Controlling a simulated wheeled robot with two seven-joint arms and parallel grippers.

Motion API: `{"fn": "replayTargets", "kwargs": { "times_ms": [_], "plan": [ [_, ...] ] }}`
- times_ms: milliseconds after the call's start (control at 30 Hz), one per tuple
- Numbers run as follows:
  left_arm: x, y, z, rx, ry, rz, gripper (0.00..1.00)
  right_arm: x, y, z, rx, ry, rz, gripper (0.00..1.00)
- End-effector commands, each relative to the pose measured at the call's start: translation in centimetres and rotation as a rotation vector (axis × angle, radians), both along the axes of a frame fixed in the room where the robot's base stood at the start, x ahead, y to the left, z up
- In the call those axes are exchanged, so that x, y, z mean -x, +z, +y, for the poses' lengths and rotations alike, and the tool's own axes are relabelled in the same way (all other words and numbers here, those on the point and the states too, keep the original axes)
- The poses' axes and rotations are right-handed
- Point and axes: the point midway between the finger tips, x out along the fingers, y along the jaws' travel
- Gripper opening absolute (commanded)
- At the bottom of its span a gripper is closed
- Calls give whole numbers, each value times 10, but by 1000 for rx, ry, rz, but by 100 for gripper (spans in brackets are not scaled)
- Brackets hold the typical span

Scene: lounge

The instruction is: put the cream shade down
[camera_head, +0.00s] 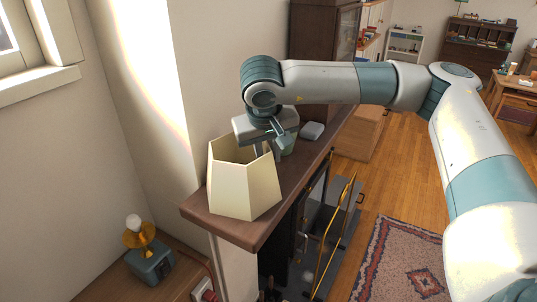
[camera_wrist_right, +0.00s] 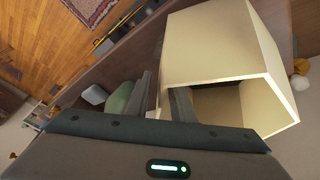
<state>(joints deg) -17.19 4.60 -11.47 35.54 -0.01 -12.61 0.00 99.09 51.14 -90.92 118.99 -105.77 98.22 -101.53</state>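The cream shade (camera_head: 243,188), a faceted, tapering shade open at the top, stands upright on the brown mantel shelf (camera_head: 262,226), close to its near end. It also fills the upper right of the right wrist view (camera_wrist_right: 213,45). My right gripper (camera_head: 268,146) is above its far rim, pointing down. In the right wrist view the two fingers (camera_wrist_right: 162,98) stand apart, one inside the shade's opening and one outside, with the shade's wall between them. Contact between fingers and wall is not clear. My left gripper is not in view.
A lamp base (camera_head: 153,262) with a bare bulb stands on a wooden surface at lower left. A grey rounded object (camera_head: 312,130) and a green one (camera_wrist_right: 119,99) are on the mantel beyond the gripper. A fireplace screen (camera_head: 333,235) stands below the mantel's right edge.

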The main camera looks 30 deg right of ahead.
Motion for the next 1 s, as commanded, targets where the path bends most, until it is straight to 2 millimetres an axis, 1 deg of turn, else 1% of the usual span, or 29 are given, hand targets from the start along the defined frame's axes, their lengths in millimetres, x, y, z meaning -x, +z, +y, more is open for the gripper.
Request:
{"fn": "replayTargets", "kwargs": {
  "times_ms": [33, 167, 267, 500, 700, 833, 1000],
  "plan": [
    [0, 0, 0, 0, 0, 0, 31, 0, 3, 1, 0, 0, -1, 22],
    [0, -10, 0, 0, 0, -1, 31, 5, 14, 5, -1, 1, -3, 22],
    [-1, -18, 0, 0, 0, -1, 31, 10, 27, 9, -2, 2, -4, 22],
    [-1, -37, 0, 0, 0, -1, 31, 25, 68, 19, -1, 2, -5, 22],
    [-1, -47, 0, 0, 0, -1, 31, 34, 96, 26, 0, 1, -3, 22],
    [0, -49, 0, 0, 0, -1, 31, 38, 106, 29, 0, 2, -2, 22],
    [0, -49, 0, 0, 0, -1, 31, 40, 111, 30, 0, 2, -1, 22]
  ]
}}
